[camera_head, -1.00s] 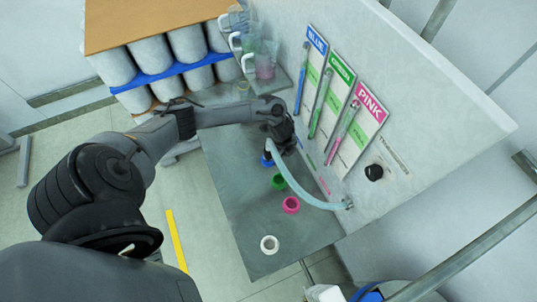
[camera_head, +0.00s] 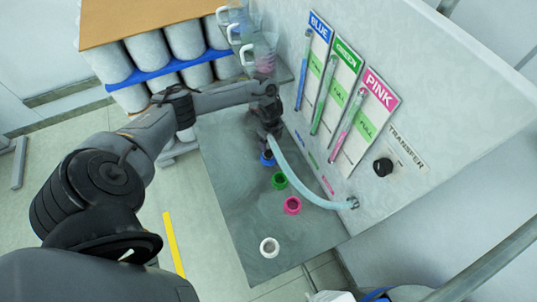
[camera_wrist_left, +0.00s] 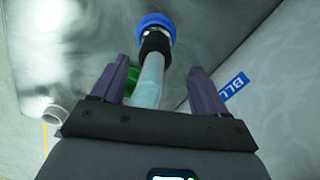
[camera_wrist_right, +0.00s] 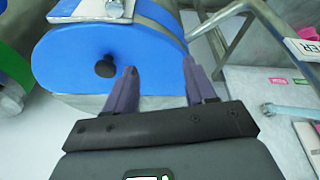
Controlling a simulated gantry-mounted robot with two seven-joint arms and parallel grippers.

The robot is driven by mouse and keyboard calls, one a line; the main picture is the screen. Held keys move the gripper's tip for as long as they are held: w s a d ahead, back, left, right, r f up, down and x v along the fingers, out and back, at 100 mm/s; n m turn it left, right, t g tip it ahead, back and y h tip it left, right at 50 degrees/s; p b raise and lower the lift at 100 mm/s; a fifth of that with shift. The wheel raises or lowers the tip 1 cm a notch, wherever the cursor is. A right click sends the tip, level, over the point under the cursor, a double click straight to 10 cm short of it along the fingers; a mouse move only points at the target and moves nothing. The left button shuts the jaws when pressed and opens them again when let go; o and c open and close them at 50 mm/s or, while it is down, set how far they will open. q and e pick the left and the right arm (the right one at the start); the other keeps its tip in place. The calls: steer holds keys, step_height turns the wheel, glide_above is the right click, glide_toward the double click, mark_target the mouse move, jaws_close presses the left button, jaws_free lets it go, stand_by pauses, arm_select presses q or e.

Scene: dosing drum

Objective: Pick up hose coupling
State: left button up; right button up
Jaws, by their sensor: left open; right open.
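The hose coupling (camera_wrist_left: 155,43) is a black collar at the end of a pale translucent hose (camera_head: 300,184). In the left wrist view it sits at the blue port (camera_wrist_left: 155,22), and the hose runs back between my fingers. My left gripper (camera_wrist_left: 163,72) is open, its two purple fingers on either side of the hose, with visible gaps. In the head view my left gripper (camera_head: 268,130) is above the blue port (camera_head: 267,158) and partly hides the coupling. My right gripper (camera_wrist_right: 162,75) is open and empty, in front of a blue drum (camera_wrist_right: 110,60).
Green (camera_head: 280,181), pink (camera_head: 292,205) and white (camera_head: 269,247) ports stand in a row on the grey table (camera_head: 235,215). The panel (camera_head: 440,110) behind carries labelled sight tubes and a black knob (camera_head: 382,167). Jugs and white containers (camera_head: 150,57) stand on a rack at the back left.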

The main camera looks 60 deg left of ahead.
mark_target(269, 147)
arm_select(q)
steer(key=shift+s+f+b, duration=0.15)
steer(key=shift+f+b, duration=1)
steer(key=shift+f, duration=0.15)
steer(key=shift+s+f+b, duration=0.15)
steer(key=shift+f+b, duration=1)
steer(key=shift+f, duration=0.1)
jaws_close()
steer(key=shift+r, duration=0.1)
steer(key=shift+r, duration=0.1)
